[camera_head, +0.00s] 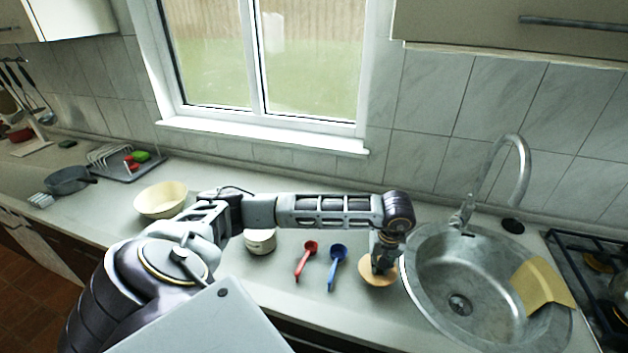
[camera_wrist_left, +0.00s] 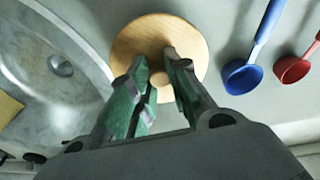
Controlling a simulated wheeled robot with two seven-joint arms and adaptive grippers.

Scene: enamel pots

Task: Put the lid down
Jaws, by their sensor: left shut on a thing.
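The round wooden lid (camera_head: 378,271) is at the left rim of the sink, low over or on the counter; I cannot tell whether it touches. My left gripper (camera_head: 381,266) points down at its middle and is shut on it. In the left wrist view the lid (camera_wrist_left: 190,34) lies beyond the two green-padded fingers (camera_wrist_left: 157,72); the part between the fingertips is mostly hidden. A small cream enamel pot (camera_head: 260,242) stands on the counter, partly behind my left arm. My right gripper is not in view.
The steel sink (camera_head: 425,303) with a tan cloth or board (camera_head: 542,284) is right of the lid. A blue spoon (camera_head: 337,258) and a red spoon (camera_head: 306,259) lie left of it. A cream bowl (camera_head: 161,199) stands farther left. Counter between spoons and lid is narrow.

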